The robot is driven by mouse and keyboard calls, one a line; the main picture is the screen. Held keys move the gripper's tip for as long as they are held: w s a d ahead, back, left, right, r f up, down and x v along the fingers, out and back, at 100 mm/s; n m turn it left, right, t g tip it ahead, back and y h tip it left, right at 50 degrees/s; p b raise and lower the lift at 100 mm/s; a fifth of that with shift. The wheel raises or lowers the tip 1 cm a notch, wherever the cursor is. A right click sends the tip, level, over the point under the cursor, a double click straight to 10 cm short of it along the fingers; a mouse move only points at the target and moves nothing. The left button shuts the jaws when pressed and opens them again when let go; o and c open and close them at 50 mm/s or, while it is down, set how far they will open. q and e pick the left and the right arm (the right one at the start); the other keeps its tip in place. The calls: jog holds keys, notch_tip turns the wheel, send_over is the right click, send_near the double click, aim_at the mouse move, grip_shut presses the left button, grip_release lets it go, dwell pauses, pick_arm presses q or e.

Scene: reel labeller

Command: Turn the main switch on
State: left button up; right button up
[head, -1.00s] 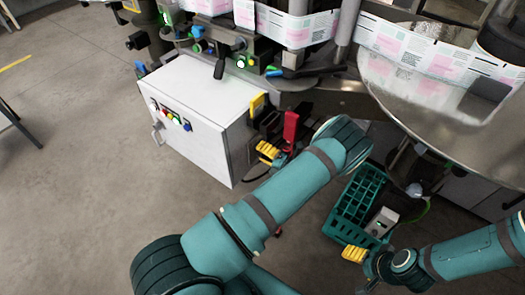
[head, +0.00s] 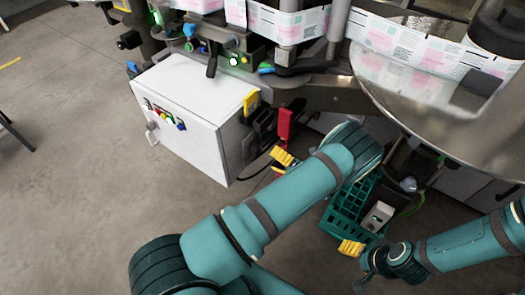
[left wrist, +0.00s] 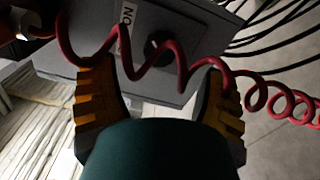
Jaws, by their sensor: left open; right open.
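In the left wrist view a grey box (left wrist: 185,80) fills the top middle, with a dark round knob (left wrist: 158,48) on its face and a white label with partly visible lettering beside it. It looks like the switch box, but the knob's setting is too dark to tell. My left gripper (left wrist: 158,75) is open, its yellow fingers on either side below the knob. A red coiled cable (left wrist: 130,65) runs across the fingertips and in front of the box. In the head view my left gripper (head: 285,158) is right of the white cabinet (head: 185,105). My right gripper (head: 352,248) is open at the lower right.
A green crate (head: 345,212) stands on the floor, with a small pale box (head: 378,215) by it. A red part (head: 286,122) and the round metal table (head: 425,105) are close to my left arm. Black cables (left wrist: 275,25) run at the wrist view's upper right.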

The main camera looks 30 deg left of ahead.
pick_arm(q)
jog(key=d, duration=0.5)
jog(key=shift+s, duration=0.2)
